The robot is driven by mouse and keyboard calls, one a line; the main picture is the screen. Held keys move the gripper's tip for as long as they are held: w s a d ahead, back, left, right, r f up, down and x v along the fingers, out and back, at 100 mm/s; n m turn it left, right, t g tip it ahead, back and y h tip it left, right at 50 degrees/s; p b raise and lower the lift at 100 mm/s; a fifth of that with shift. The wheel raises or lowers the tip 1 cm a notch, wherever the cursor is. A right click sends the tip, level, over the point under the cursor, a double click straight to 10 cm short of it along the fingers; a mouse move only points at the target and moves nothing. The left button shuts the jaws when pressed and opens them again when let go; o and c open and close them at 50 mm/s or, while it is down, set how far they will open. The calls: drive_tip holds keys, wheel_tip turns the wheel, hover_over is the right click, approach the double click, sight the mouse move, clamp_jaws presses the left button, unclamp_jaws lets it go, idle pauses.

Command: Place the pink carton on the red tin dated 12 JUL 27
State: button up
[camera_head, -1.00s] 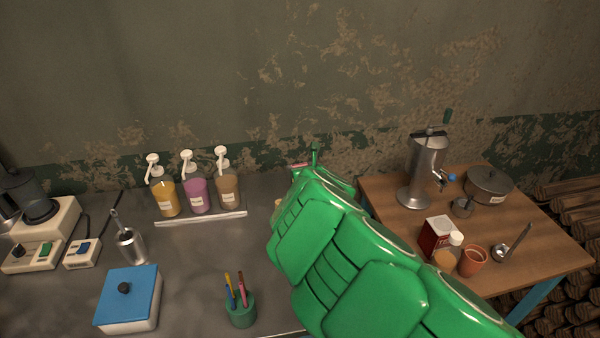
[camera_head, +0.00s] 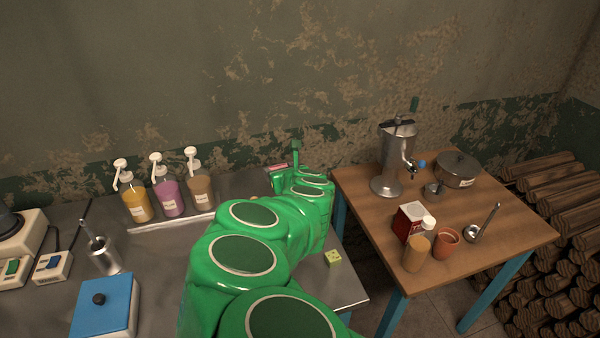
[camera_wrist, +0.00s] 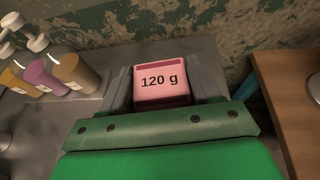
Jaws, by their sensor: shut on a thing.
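The pink carton (camera_wrist: 161,82), with a face reading "120 g", sits between the grey fingers of my gripper (camera_wrist: 163,92) in the wrist view. A small pink strip of the carton (camera_head: 277,167) shows past my green arm in the head view, over the back right of the grey table; most of it is hidden. A red tin with a white top (camera_head: 408,223) stands on the wooden table to the right, away from my gripper. No date on it is readable from here.
A metal dispenser (camera_head: 395,160) and a pot (camera_head: 457,170) stand behind. Pump bottles (camera_head: 171,198) line the grey table. A yellow-green cube (camera_head: 333,257) lies near its right edge.

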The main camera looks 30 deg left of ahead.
drive_tip(key=w+d+n+y, duration=0.1)
drive_tip(key=w+d, duration=0.7)
drive_tip(key=n+g+y, duration=0.1)
drive_tip(key=n+g, duration=0.1)
drive_tip(key=g, duration=0.1)
hover_over(416, 210)
drive_tip(key=shift+n, duration=0.3)
drive_tip(key=shift+f, duration=3.3)
drive_tip(key=shift+f+g, duration=0.1)
drive_tip(key=shift+g, duration=0.2)
drive_tip(key=o, duration=1.1)
drive_tip(key=shift+s+d+r, duration=0.1)
drive_tip(key=shift+d+r, duration=0.1)
drive_tip(key=v, duration=1.1)
drive_tip(key=shift+s+d, duration=0.15)
drive_tip(key=shift+d, duration=0.1)
